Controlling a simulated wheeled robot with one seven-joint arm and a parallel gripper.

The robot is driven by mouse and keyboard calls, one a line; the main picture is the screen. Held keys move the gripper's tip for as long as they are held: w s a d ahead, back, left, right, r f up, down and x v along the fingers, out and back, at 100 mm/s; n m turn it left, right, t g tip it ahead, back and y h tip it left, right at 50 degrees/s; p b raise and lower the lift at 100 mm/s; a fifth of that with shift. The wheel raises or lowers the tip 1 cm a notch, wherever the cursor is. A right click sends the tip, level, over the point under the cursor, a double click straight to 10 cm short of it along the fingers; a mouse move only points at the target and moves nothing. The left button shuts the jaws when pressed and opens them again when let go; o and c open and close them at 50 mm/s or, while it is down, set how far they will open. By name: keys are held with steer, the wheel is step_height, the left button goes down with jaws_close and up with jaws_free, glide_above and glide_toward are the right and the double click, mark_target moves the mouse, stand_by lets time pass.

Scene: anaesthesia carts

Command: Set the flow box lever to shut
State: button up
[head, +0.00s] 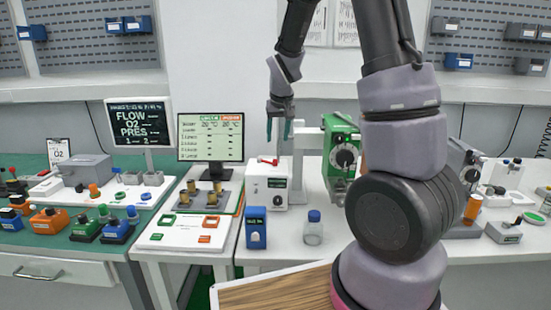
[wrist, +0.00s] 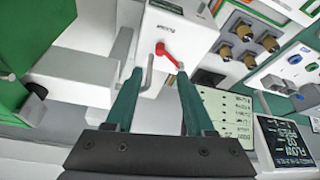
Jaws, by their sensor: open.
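The flow box (head: 256,187) is a white box with a dark knob and a small label on its front, standing on the middle bench. Its red lever (head: 268,161) lies on top, and in the head view it slants slightly. The wrist view shows the red lever (wrist: 169,56) on the white box top (wrist: 182,28), beyond and between my fingertips. My gripper (head: 279,131) has teal fingers pointing down, above and slightly right of the lever. It is open and empty (wrist: 160,78), apart from the lever. I cannot tell which setting the lever marks.
A green-fronted device (head: 343,150) stands close right of the box, and a grey-white post (head: 298,165) is just behind. A monitor (head: 210,138) and a tray with brass cylinders (head: 188,195) stand left. A blue box (head: 256,228) and blue-capped bottle (head: 314,228) stand in front.

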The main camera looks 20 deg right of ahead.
mark_target(275, 160)
steer(key=x, duration=1)
steer(key=shift+w+d+f, duration=0.1)
steer(key=shift+w+f, duration=0.05)
steer(key=shift+f, duration=0.1)
jaws_close()
stand_by(1.0)
